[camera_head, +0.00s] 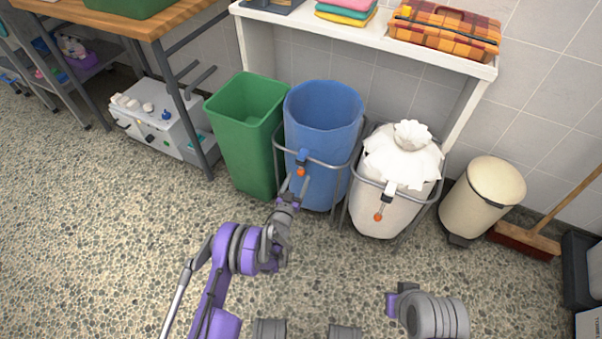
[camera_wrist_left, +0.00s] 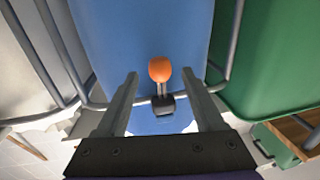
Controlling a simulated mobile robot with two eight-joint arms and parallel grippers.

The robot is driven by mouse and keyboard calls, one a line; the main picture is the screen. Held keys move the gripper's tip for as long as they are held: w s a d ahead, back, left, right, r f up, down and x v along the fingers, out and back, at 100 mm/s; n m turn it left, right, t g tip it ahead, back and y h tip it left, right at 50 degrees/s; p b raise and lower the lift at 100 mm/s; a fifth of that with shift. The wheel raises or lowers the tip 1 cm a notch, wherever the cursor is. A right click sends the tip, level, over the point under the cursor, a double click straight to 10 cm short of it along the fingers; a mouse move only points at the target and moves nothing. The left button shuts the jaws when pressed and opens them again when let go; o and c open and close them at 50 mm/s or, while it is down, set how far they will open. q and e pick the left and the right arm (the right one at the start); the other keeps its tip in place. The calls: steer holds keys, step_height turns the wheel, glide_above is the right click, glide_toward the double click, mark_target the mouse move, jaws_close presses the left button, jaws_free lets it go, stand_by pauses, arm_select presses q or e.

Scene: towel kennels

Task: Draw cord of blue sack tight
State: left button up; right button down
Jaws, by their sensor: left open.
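The blue sack (camera_head: 323,105) hangs open-mouthed in a grey metal frame, in the middle of the head view. Its cord end has an orange ball (camera_head: 300,172) below a dark toggle (camera_head: 302,155) at the sack's front. In the left wrist view the orange ball (camera_wrist_left: 159,69) and dark toggle (camera_wrist_left: 163,106) lie between the two fingers, not touching either. My left gripper (camera_head: 294,185) is open and empty just in front of the ball. My right arm shows at the bottom right of the head view; its fingers cannot be made out.
A green bin (camera_head: 243,130) stands close left of the sack. A white sack (camera_head: 392,205) with a gathered top stands in a frame at right, beside a cream pedal bin (camera_head: 482,196). A white shelf (camera_head: 372,35) is behind. The speckled floor in front is clear.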

mark_target(300, 175)
arm_select(q)
steer(key=shift+b+x, duration=0.4)
steer(key=shift+x, duration=1.65)
jaws_close()
